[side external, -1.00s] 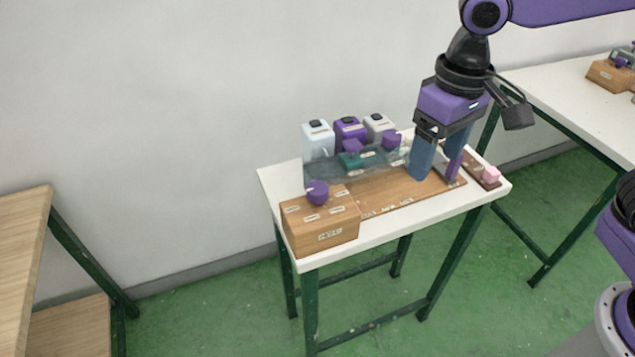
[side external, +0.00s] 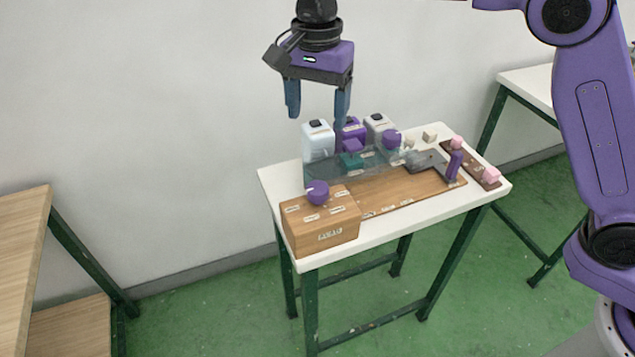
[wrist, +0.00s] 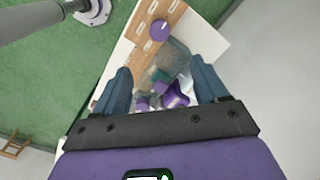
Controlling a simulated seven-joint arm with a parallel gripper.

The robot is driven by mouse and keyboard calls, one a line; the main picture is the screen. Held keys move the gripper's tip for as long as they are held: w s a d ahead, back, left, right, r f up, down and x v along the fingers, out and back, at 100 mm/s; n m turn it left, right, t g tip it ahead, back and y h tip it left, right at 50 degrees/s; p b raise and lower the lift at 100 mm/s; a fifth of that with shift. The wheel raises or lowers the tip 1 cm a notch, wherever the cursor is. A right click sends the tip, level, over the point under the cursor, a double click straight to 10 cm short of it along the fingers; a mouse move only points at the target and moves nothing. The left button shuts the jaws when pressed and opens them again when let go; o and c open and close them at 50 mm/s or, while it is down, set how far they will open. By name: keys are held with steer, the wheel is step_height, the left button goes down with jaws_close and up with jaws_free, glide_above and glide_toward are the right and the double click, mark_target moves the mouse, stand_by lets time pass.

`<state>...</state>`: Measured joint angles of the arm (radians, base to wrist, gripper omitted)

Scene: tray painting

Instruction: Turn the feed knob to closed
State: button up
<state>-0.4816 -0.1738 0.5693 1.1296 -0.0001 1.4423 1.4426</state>
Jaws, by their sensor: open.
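The feed knob (side external: 317,192) is a round purple knob on top of a wooden box (side external: 330,236) at the table's near left corner. Several white labels lie around it; their text is too small to read. In the wrist view the knob (wrist: 160,30) shows at the top, beyond my fingers. My gripper (side external: 317,112) is open and empty, high above the back of the table, up and behind the knob. It also shows in the wrist view (wrist: 163,82), with its two blue fingers wide apart. Nothing is between the fingertips.
Behind the box stand a pale bottle (side external: 318,140), a purple one (side external: 350,131) and a grey one (side external: 379,128), by a clear tray (side external: 325,172). A purple upright handle (side external: 454,165) and pink blocks (side external: 491,175) are at the right. The box's front and left are clear.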

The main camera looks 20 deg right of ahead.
mark_target(318, 187)
step_height(318, 187, down, 17)
steer(key=shift+f, duration=0.1)
stand_by(0.5)
steer(key=c, duration=1.1)
